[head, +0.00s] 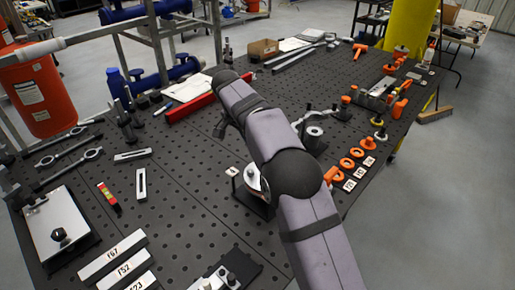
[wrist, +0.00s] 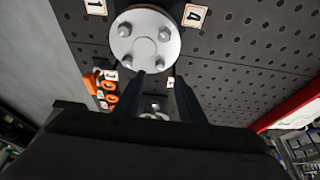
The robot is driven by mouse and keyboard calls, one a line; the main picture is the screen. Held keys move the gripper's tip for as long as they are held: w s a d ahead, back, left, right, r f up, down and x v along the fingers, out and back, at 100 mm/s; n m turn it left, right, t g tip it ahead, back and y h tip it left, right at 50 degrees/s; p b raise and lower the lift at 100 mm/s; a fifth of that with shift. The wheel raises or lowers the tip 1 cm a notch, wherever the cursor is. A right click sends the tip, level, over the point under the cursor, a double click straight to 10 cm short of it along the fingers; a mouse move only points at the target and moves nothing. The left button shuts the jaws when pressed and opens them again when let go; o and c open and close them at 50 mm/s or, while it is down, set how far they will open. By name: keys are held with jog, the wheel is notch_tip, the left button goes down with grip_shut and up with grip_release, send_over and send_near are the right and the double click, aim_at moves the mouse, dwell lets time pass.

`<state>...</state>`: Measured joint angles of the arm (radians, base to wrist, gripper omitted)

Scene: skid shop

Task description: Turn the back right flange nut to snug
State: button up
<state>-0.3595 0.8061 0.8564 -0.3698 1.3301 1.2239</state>
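A round pale metal flange (wrist: 145,38) with several nuts on its face shows at the top of the wrist view, between number cards 1 (wrist: 96,6) and 4 (wrist: 194,16). I cannot tell which nut is the back right one. My gripper (wrist: 160,76) has its two dark fingers apart, with nothing seen held between them. The fingertips appear near the flange's lower rim in the picture; contact cannot be judged. In the head view my arm covers most of a pale disc (head: 252,179) on a dark stand, and its nuts are hidden.
The perforated dark table (head: 190,190) holds a red bar (head: 190,107), labelled metal bars (head: 122,270) and a plate fixture (head: 57,228) at left. Orange rings (head: 357,152) and another flange fixture (head: 314,131) stand at right. Bare table lies left of my arm.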

jog(key=s+d+r+m+p, duration=0.15)
jog(key=d+r, duration=0.35)
jog(key=d, duration=0.6)
jog(key=a+f+n+y, duration=0.1)
jog(key=a+n, duration=0.1)
jog(key=n, duration=0.1)
jog(key=a+f+n+y, duration=0.2)
jog(key=n, duration=0.2)
jog(key=a+f+n+y, duration=0.1)
jog(key=a+f+n, duration=0.1)
jog(key=a+n, duration=0.1)
jog(key=shift+w+f+n+t, duration=0.2)
jog(key=shift+f+n+t, duration=0.05)
jog(key=shift+t, duration=0.15)
jog(key=shift+w+a+r+n+y, duration=0.1)
jog(key=shift+w+n+y, duration=0.2)
jog(key=shift+n, duration=1.2)
jog(key=shift+w, duration=0.1)
